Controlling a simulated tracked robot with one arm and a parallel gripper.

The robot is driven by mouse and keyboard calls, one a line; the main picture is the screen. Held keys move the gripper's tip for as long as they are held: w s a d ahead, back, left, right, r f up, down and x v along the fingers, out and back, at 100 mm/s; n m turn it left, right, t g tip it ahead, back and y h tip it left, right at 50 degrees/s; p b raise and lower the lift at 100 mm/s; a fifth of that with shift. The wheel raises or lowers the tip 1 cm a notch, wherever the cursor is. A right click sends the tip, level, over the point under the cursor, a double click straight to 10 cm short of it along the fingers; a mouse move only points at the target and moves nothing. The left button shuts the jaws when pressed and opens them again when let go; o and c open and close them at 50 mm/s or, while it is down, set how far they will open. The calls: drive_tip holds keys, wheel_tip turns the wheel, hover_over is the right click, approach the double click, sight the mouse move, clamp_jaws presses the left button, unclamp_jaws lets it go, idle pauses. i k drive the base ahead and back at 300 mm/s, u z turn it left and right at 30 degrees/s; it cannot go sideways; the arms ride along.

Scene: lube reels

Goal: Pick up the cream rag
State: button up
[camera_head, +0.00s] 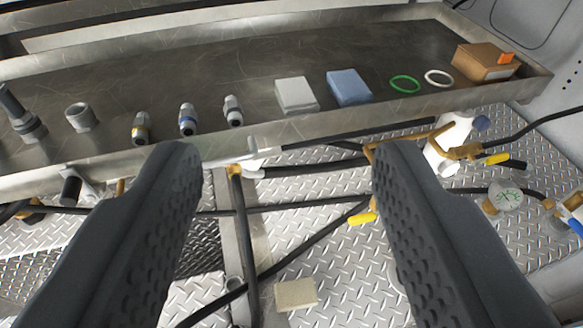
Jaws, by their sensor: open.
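A small cream folded rag (296,294) lies on the diamond-plate floor (330,262) at the bottom centre of the view. My gripper (286,165) is open and empty. Its two dark fingers stand wide apart at left and right, and the rag shows in the gap between them, apart from both. A pale grey-white folded rag (296,94) and a blue folded rag (349,87) lie side by side in the metal tray (225,65), beyond the fingertips.
The tray also holds several metal fittings (187,119), a green ring (405,84), a white ring (438,78) and a brown box (483,62). Black hoses (300,208) cross the space below the tray. A white bottle (448,140) and a gauge (505,195) are at right.

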sight(298, 294)
drive_tip(key=z, duration=0.15)
drive_tip(key=k, duration=1.4)
drive_tip(key=u, duration=0.1)
drive_tip(key=i, duration=1)
drive_tip(key=z, duration=0.05)
